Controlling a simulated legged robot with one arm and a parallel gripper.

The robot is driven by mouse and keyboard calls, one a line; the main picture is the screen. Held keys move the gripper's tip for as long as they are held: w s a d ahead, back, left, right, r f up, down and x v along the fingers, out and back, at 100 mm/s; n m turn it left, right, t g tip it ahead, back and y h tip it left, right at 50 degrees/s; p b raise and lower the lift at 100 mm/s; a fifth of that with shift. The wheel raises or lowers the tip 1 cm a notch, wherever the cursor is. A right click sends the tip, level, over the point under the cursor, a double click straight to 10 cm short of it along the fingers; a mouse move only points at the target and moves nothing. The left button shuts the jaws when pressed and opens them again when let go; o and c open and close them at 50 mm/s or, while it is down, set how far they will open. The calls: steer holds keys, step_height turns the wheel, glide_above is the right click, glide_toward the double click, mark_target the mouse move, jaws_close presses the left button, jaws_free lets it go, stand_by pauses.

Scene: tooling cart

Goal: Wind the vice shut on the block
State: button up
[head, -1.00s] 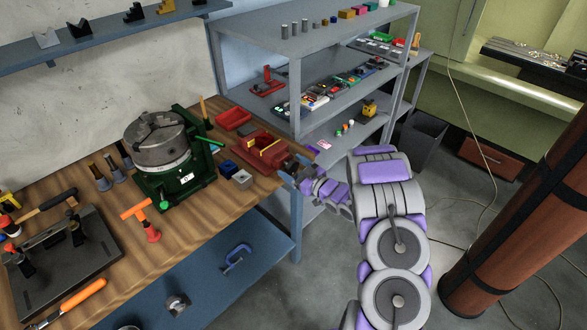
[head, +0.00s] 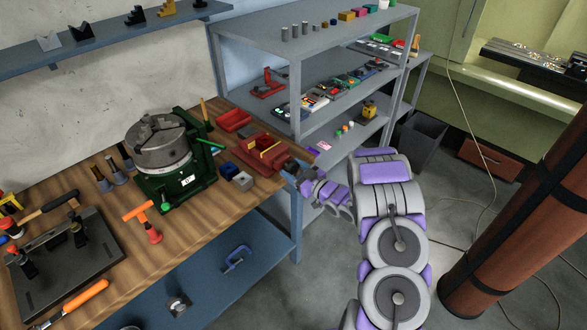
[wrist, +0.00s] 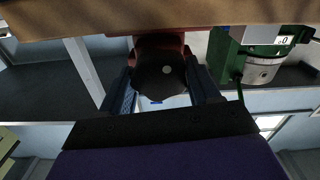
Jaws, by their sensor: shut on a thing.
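The red vice (head: 249,165) sits on the wooden bench near its right end. A yellow block (head: 269,146) shows at its jaws; whether both jaws touch it is too small to tell. My gripper (head: 292,167) is at the vice's right end, over the bench edge. In the wrist view, the fingers of my gripper (wrist: 163,88) are on either side of a dark round hub (wrist: 165,69) at the vice's end, shut on it. The red vice body (wrist: 158,40) shows behind the hub. The block is hidden in the wrist view.
A green rotary table (head: 162,160) stands left of the vice; it also shows in the wrist view (wrist: 252,55). Blue (head: 228,170) and grey (head: 242,181) small blocks lie in front of the vice. A red tray (head: 234,121) lies behind it. Grey shelving (head: 296,90) stands close at the right.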

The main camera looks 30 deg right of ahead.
steer(key=m+p, duration=0.2)
steer(key=p, duration=0.1)
steer(key=shift+d+r, duration=0.1)
steer(key=shift+r, duration=0.2)
steer(key=m+p, duration=0.4)
steer(key=p, duration=0.1)
steer(key=shift+w+d+m, duration=0.15)
steer(key=shift+m, duration=0.15)
steer(key=m+p, duration=0.2)
steer(key=m, duration=0.1)
steer(key=shift+f+m, duration=0.2)
steer(key=shift+m, duration=0.1)
steer(key=shift+d+f+m+p, duration=0.15)
steer(key=shift+m+p, duration=0.6)
steer(key=shift+m, duration=0.75)
steer(key=o, duration=1)
steer(key=shift+d, duration=0.1)
steer(key=shift+c, duration=0.2)
steer(key=shift+f, duration=0.1)
